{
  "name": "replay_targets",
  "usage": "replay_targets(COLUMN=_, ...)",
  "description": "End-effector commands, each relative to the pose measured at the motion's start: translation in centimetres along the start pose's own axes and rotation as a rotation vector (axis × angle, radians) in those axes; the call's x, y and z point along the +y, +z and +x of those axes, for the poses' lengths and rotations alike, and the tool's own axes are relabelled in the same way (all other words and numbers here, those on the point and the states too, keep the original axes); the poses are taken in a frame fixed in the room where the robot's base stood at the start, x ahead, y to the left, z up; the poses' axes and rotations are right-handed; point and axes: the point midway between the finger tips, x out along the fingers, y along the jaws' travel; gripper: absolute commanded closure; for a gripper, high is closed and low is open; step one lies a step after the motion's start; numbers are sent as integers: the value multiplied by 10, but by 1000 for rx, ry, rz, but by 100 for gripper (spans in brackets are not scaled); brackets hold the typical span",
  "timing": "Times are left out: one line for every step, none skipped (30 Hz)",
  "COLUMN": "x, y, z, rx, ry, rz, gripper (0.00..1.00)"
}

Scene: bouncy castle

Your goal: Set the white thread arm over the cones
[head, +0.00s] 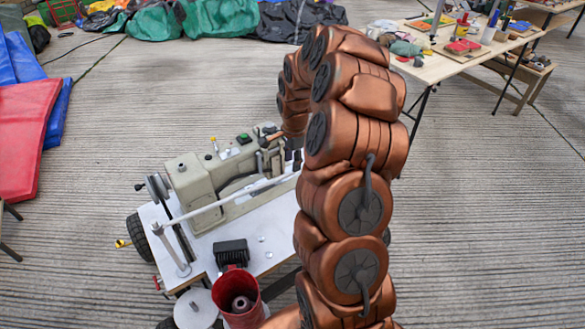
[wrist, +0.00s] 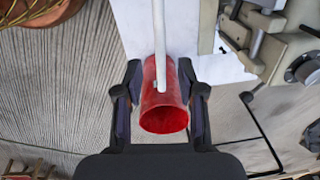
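The white thread arm (head: 235,202) is a long thin bar. In the head view it runs from an upright post at the table's left edge, in front of the sewing machine, up to the right, where my copper arm hides its end. In the wrist view the white bar (wrist: 159,35) ends in a red cylindrical grip (wrist: 164,105). My gripper (wrist: 164,80) has a dark finger close against each side of this grip and looks shut on it.
The beige sewing machine (head: 215,182) stands on a white table (head: 265,240). A black block (head: 231,252) and a white disc (head: 196,308) are near the front. A workbench (head: 440,62) with tools is at the back right. Open floor surrounds the table.

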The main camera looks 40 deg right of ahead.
Motion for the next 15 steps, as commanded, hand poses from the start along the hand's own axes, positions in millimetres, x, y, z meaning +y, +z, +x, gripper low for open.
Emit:
replay_targets(x=1, y=0, z=7, rx=-1, ry=3, rz=-1, gripper=61)
replay_targets(x=0, y=0, z=11, rx=0, ry=2, rz=-1, gripper=61)
replay_targets(x=0, y=0, z=17, rx=0, ry=0, rz=-2, gripper=61)
replay_targets(x=0, y=0, z=21, rx=0, ry=-1, rz=-1, gripper=61)
replay_targets(x=0, y=0, z=25, rx=0, ry=0, rz=-1, gripper=61)
replay_targets(x=0, y=0, z=30, rx=0, ry=1, rz=0, gripper=61)
replay_targets(x=0, y=0, z=33, rx=0, ry=2, rz=-1, gripper=61)
replay_targets(x=0, y=0, z=36, rx=1, ry=3, rz=-1, gripper=61)
replay_targets(x=0, y=0, z=39, rx=1, ry=2, rz=-2, gripper=61)
replay_targets(x=0, y=0, z=40, rx=1, ry=2, rz=-2, gripper=61)
replay_targets(x=0, y=0, z=42, rx=1, ry=1, rz=-2, gripper=61)
replay_targets(x=0, y=0, z=43, rx=1, ry=0, rz=-2, gripper=61)
replay_targets(x=0, y=0, z=43, rx=1, ry=-1, rz=-2, gripper=61)
replay_targets(x=0, y=0, z=43, rx=1, ry=-1, rz=-2, gripper=61)
replay_targets(x=0, y=0, z=43, rx=1, ry=-1, rz=-2, gripper=61)
